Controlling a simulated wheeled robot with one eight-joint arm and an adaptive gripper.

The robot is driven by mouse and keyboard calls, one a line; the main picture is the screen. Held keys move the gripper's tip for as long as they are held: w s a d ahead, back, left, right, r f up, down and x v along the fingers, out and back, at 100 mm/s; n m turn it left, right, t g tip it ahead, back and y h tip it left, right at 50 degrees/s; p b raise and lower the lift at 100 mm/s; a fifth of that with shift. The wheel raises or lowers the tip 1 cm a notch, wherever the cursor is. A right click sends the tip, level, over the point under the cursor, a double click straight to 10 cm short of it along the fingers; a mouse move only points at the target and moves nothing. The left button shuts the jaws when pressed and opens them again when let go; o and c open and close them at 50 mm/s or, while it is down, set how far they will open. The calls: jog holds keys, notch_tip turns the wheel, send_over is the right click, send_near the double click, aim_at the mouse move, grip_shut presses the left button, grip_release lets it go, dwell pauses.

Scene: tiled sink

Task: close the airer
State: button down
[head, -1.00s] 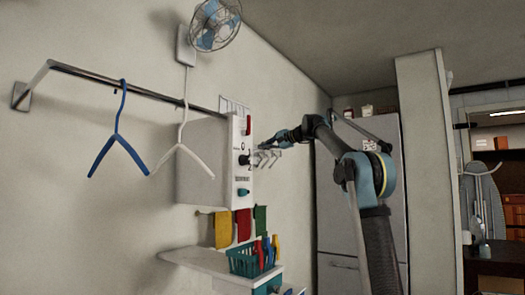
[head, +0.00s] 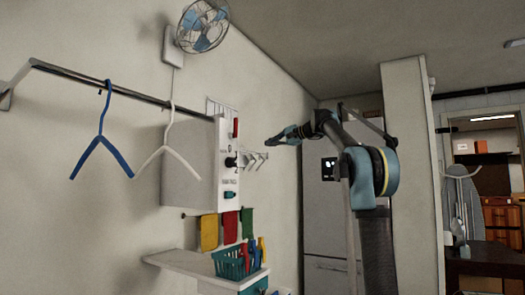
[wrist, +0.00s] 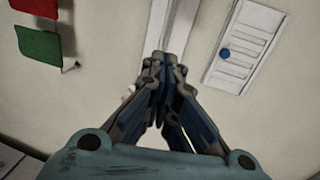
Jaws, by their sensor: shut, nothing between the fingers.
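A small white rack of several short arms (head: 254,161) sticks out from the wall just right of the white boxy appliance in the head view. It looks like the airer, with its arms spread outward. My gripper (head: 270,141) is up and right of these arms in the picture; I cannot tell whether it touches them. In the wrist view my gripper (wrist: 163,60) has its fingertips together with nothing between them. A white upright strip (wrist: 178,25) lies behind the fingertips there; I cannot tell whether it belongs to the airer.
The white appliance (head: 188,170) is on the wall left of the rack. A rail (head: 75,77) carries a blue hanger (head: 101,140) and a white hanger (head: 168,145). Coloured cloths (head: 229,228) hang above a teal basket (head: 234,264). A fan (head: 203,26) is above. A fridge (head: 325,225) stands behind my arm.

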jog(key=x, duration=1.1)
dwell(0.5)
dwell(0.3)
jog(key=shift+r+x, duration=0.15)
jog(key=shift+x, duration=0.7)
jog(key=shift+r+x, duration=0.15)
jog(key=shift+x, duration=0.7)
jog(key=shift+r+x, duration=0.2)
jog(key=shift+x, duration=0.7)
jog(key=v, duration=1.4)
